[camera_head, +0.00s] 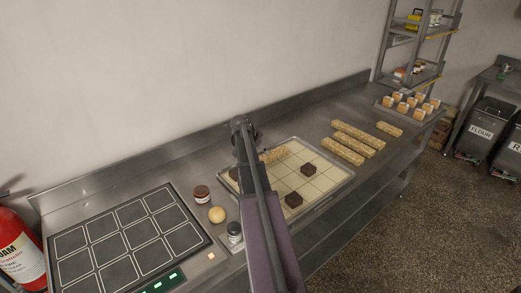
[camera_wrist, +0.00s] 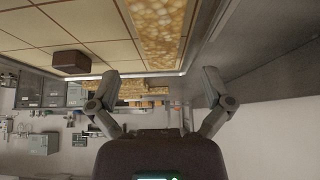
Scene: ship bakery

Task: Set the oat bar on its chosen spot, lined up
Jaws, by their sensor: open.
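An oat bar (camera_head: 273,155) lies on the gridded tray (camera_head: 322,202), close to its back edge; my arm partly covers that area in the head view. In the wrist view the oat bar (camera_wrist: 162,28) is large at the top, running beside the tray's rim. My gripper (camera_wrist: 160,76) is open and empty, its two fingers spread apart below the bar's end in that view, with no contact visible. In the head view my arm hides the gripper. Dark brown squares sit on the tray, one at right (camera_head: 308,169) and one at the front (camera_head: 293,199).
Longer oat bars (camera_head: 346,150) and a shorter one (camera_head: 390,129) lie on the counter right of the tray. Beyond stands a tray of small cakes (camera_head: 408,104). Left are a brown jar (camera_head: 201,194), a yellow ball (camera_head: 217,214), a dark-lidded jar (camera_head: 235,232) and a black panel (camera_head: 128,235).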

